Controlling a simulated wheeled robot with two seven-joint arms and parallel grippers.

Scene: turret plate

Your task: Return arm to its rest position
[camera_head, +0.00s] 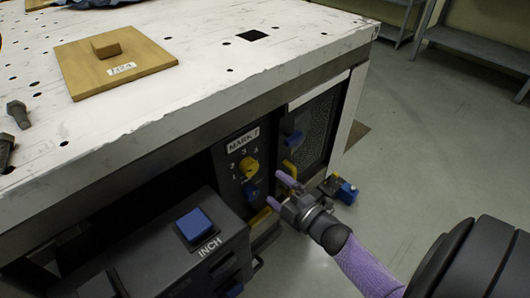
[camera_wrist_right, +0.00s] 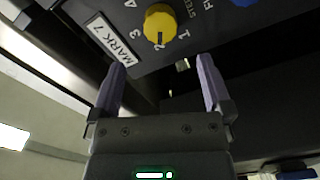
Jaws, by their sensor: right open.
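My right gripper (camera_head: 281,191) is open and empty in front of the dark panel marked MARK 7 (camera_head: 243,139). Its two purple fingers also show in the right wrist view (camera_wrist_right: 161,75), pointing toward the panel with a gap between them. The yellow knob (camera_head: 250,167) on the panel has numbers around it. In the right wrist view the knob (camera_wrist_right: 160,24) stands beyond the fingertips, apart from them, with its dark mark near 2. My left gripper is not in view.
The worn white table (camera_head: 200,40) carries a wooden plate (camera_head: 120,75) with a block and label, and bolts (camera_head: 18,114) at the left. A dark box (camera_head: 165,260) with a blue INCH button (camera_head: 194,224) stands below. Open floor (camera_head: 430,130) lies right, with grey shelves (camera_head: 475,47) behind.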

